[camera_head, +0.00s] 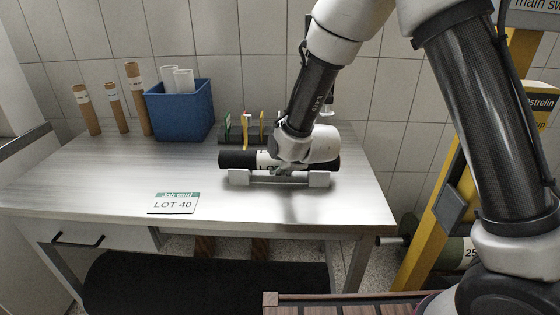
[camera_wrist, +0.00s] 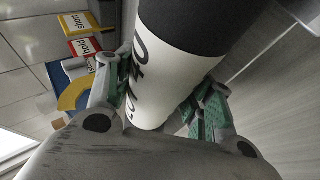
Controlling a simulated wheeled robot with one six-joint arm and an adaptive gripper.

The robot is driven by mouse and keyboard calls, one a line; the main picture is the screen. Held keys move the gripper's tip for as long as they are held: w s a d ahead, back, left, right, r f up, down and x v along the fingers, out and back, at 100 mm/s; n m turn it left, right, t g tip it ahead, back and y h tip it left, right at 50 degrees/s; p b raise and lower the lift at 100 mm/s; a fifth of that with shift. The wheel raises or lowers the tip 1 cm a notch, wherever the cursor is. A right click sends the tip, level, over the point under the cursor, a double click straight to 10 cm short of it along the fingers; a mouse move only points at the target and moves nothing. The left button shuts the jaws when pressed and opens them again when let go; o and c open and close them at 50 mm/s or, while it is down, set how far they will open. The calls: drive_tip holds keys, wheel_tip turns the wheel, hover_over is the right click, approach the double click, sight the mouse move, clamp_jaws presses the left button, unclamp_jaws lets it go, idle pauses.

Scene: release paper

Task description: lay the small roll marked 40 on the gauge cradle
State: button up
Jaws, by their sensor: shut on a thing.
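The small roll (camera_head: 236,159) is black with a white label band, lying level across the gauge cradle in the head view. Its label (camera_wrist: 160,75) shows a partly visible 40 in the wrist view. The gauge cradle (camera_head: 319,179) has two grey end blocks joined by a bar, near the table's front right. The roll is right at the cradle's blocks; I cannot tell whether it rests on them or hangs just above. My gripper (camera_head: 282,167) is shut on the roll's middle from above, with green finger pads on both sides of the label.
A dark rack with coloured tabs (camera_head: 246,132) stands close behind the roll. A blue bin (camera_head: 180,112) with white rolls and several brown tubes (camera_head: 135,97) stand at the back left. A LOT 40 job card (camera_head: 173,203) lies at the front. The table's left front is clear.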

drive_tip(key=shift+f, duration=0.1)
drive_tip(key=o, duration=1.4)
